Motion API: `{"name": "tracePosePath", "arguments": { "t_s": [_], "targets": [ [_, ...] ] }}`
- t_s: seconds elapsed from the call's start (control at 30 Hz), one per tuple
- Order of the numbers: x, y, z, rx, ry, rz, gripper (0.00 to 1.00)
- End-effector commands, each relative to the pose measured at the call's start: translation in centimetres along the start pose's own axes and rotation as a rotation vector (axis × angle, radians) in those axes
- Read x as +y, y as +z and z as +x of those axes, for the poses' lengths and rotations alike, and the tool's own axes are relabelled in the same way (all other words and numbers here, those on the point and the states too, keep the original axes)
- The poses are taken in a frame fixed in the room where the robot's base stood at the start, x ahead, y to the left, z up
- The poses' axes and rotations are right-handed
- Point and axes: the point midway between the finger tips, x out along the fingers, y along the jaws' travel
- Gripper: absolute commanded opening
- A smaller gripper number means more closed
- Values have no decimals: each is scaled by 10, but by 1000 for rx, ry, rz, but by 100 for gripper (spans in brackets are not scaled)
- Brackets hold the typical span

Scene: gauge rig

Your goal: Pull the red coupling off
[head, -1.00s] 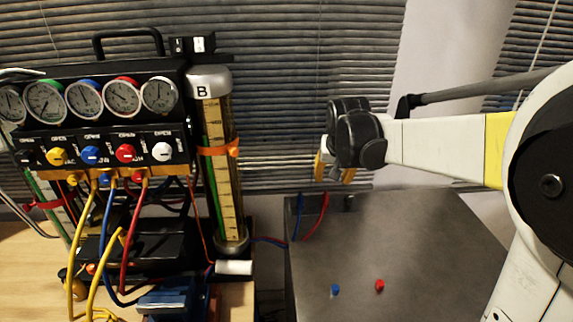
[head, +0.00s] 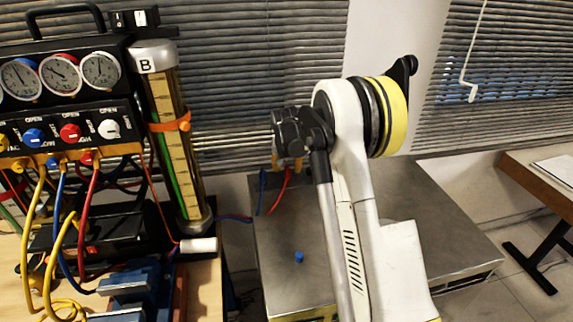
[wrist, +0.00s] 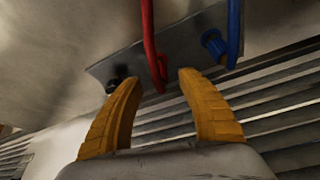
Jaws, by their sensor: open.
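A red hose (wrist: 149,30) runs down to the dark end plate in the wrist view, and its lower end, where the red coupling sits, shows between my fingertips. It is partly hard to make out there. The red hose also shows in the head view (head: 280,190) at the metal box's back edge. My gripper (wrist: 160,77) is open, with its yellow fingers either side of the red hose's end; I cannot tell whether they touch it. In the head view my gripper (head: 287,164) is just above the red hose.
A blue hose and coupling (wrist: 214,45) sit right of the red one in the wrist view. The metal box (head: 410,215) carries a blue knob (head: 299,257). A gauge rig (head: 65,130) and the tube marked B (head: 175,140) stand at left. Window blinds (head: 245,60) are behind.

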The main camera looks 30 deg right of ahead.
Motion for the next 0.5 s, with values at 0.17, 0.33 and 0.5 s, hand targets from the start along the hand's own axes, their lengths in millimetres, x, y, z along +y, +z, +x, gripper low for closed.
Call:
{"name": "tracePosePath", "arguments": {
  "t_s": [0.17,0.33,0.5],
  "targets": [
    [0,0,24,0,0,0,46],
    [0,0,30,0,0,-1,46],
    [0,0,29,0,0,-1,46]
  ]
}}
